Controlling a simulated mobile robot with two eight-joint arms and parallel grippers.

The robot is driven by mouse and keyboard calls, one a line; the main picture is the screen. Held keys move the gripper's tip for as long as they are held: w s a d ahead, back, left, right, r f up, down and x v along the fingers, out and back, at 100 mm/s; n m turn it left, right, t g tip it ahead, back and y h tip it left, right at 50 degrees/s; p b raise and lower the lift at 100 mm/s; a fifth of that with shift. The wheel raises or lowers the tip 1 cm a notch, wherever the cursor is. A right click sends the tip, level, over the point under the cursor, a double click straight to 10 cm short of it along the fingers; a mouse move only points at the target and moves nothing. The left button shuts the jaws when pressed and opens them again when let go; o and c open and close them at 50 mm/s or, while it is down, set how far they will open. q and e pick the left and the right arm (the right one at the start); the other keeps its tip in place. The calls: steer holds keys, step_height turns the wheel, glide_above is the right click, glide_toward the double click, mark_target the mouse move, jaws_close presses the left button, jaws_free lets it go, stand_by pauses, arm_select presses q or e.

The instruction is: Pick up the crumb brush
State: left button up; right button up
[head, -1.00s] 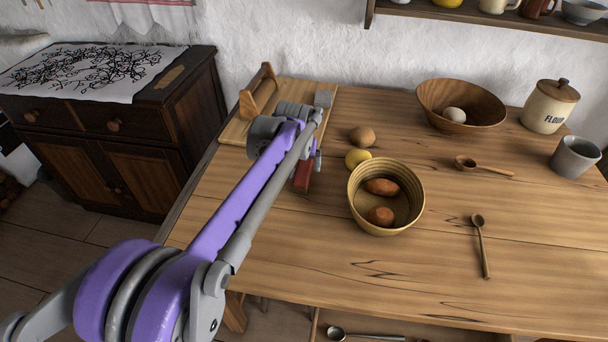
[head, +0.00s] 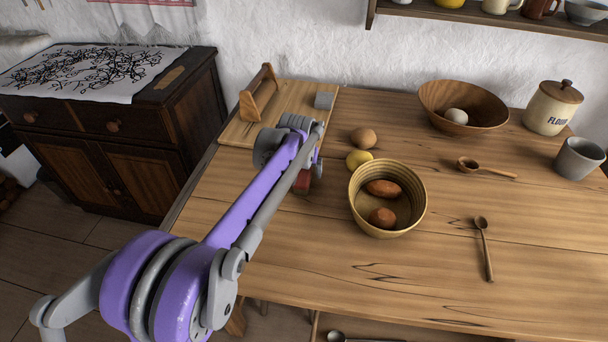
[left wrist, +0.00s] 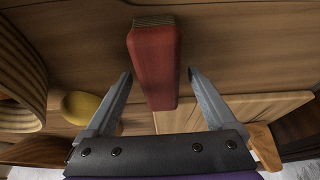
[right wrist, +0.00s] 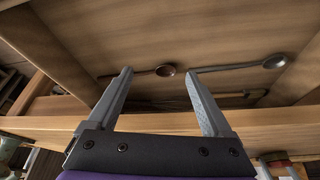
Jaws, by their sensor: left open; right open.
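The crumb brush appears to be the red block (left wrist: 155,60) with a narrow tan edge in the left wrist view. In the head view only a bit of its red (head: 302,182) shows on the table, behind my left arm. My left gripper (left wrist: 159,74) is open, with one finger on each side of the red block and visible gaps between. Whether the fingers are level with it is hard to tell. My right gripper (right wrist: 159,72) is open and empty, in front of an open drawer; the head view does not show it.
A basket (head: 390,232) with two brown items, a yellow lemon-like fruit (head: 359,158) and a round brown item (head: 363,138) are right of the brush. A board (head: 240,132) with a wooden holder (head: 259,92) and grey block (head: 324,100) lies behind.

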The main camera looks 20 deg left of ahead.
mark_target(304, 169)
arm_select(q)
jaws_close()
step_height(304, 169, up, 10)
steer(key=shift+r+p, duration=0.2)
steer(key=shift+p, duration=1)
steer(key=c, duration=0.8)
jaws_free()
steer(key=c, duration=0.4)
steer(key=shift+s, duration=0.1)
steer(key=shift+c, duration=0.4)
